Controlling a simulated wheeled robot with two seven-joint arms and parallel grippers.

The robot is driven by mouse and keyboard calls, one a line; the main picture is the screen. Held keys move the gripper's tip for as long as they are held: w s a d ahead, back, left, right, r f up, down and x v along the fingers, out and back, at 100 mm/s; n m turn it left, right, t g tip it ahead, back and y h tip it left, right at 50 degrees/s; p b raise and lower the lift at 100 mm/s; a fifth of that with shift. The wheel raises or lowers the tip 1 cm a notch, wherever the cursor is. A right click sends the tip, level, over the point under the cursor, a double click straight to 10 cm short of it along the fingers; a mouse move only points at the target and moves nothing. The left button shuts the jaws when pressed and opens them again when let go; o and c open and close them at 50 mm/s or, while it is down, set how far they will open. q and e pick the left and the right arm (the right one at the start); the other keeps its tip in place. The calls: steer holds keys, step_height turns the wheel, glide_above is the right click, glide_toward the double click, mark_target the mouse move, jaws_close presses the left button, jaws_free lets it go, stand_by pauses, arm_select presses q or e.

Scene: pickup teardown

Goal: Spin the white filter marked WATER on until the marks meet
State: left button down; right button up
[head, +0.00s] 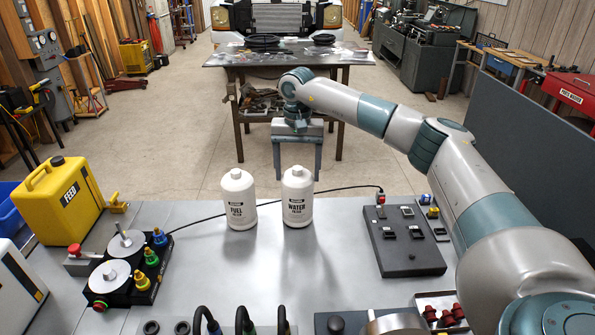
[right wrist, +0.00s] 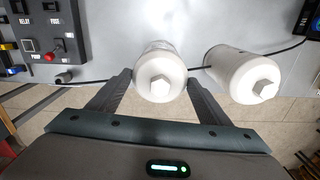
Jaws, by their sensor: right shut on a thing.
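The white filter marked WATER (head: 298,209) stands upright on the grey bench in the head view. In the right wrist view, the same filter (right wrist: 158,82) shows its hex-topped end between my fingers. My right gripper (head: 298,178) reaches down from above and is shut on its upper part. The marks to be matched cannot be made out. A black block (head: 128,292) with two round metal discs (head: 119,243) sits on the bench at the left. My left gripper is not in view.
A white FUEL filter (head: 239,209) stands just left of the WATER filter. A black cable runs behind both. A dark switch panel (head: 403,256) lies to the right, and a yellow FEED can (head: 64,204) stands at the left.

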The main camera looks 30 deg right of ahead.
steer(key=shift+r+p, duration=0.6)
steer(key=shift+r, duration=0.8)
